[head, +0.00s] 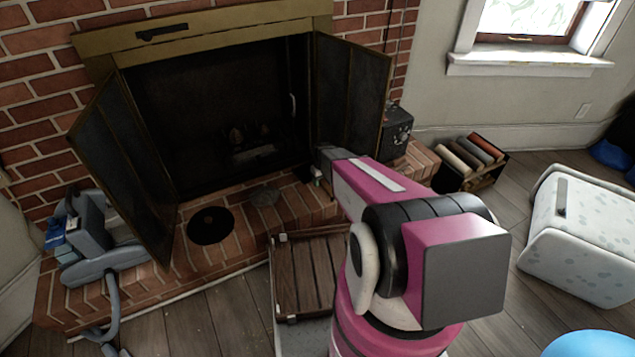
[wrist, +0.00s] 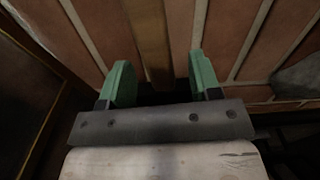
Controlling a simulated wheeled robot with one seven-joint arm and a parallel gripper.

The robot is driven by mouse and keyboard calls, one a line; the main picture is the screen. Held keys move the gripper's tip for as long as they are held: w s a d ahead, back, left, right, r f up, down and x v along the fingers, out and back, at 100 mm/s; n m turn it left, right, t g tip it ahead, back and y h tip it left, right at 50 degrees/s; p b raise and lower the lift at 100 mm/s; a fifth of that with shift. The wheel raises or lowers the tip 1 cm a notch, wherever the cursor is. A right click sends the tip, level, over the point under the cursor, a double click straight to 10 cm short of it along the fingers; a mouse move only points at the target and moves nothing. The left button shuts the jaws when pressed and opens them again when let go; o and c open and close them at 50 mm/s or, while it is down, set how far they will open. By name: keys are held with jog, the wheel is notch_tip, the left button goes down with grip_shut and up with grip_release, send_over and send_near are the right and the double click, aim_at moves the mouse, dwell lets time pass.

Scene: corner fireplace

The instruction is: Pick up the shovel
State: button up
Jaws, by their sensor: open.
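I cannot make out a clear shovel in either view. In the head view my gripper (head: 318,178) is at the right side of the fireplace opening, partly hidden by my arm.
The fireplace doors (head: 120,165) stand open, the right one (head: 348,95) close behind my arm. A black disc (head: 210,225) lies on the hearth. A slatted wooden crate (head: 308,275) stands in front. A log box (head: 470,165) and a pale case (head: 580,235) are to the right.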

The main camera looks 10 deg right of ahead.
notch_tip(320, 180, down, 2)
jog(key=shift+f, duration=0.1)
jog(key=c, duration=1)
jog(key=shift+r, duration=0.2)
